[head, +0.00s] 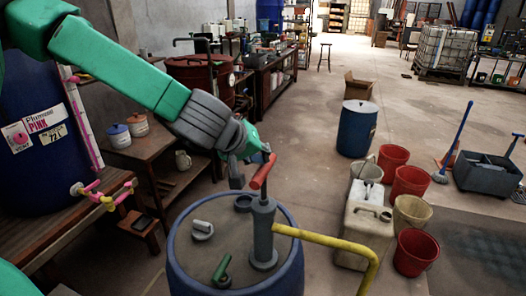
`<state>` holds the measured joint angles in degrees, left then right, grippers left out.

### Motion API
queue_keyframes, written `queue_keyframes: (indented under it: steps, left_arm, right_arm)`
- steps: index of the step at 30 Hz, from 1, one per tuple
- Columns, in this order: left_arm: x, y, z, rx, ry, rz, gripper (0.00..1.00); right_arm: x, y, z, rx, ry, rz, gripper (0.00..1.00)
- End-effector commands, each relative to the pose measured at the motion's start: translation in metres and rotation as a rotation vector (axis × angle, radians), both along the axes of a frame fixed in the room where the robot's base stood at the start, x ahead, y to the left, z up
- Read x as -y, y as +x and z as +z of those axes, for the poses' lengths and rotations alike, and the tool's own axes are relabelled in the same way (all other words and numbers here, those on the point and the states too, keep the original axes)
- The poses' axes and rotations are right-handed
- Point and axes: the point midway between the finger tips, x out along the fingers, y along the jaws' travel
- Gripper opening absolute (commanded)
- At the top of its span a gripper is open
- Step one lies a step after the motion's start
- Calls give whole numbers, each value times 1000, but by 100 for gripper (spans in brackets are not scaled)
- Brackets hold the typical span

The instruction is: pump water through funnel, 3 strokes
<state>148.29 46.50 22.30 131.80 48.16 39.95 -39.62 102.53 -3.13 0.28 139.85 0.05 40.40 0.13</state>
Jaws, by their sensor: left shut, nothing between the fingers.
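A grey hand pump (263,232) stands upright on the lid of a blue drum (180,262) at the bottom centre. Its red handle (263,171) tilts up to the right at the top. A yellow spout pipe (325,240) runs right from the pump and bends down out of the frame. My left gripper (252,163) is shut and empty, just above and left of the red handle; I cannot tell whether it touches it. I cannot make out a funnel. My right gripper is not in view.
A grey cap (202,230) and a green valve-like piece (222,270) are on the drum lid. Beige jerrycan (365,232), red buckets (415,251) and another blue drum (357,128) stand to the right. A wooden bench (75,232) is on the left.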

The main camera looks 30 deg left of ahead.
Motion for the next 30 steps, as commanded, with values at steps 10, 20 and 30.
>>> queue_keyframes:
  steps: [10, 20, 30]
  left_arm:
    - [0, 0, 13, 1, 0, -2, 0]
    - [-1, 0, 23, 2, -1, -4, 0]
    - [0, 0, 57, 4, 1, -5, 0]
  right_arm:
    - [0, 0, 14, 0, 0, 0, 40]
    - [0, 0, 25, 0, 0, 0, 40]
    - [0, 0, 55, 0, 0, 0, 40]
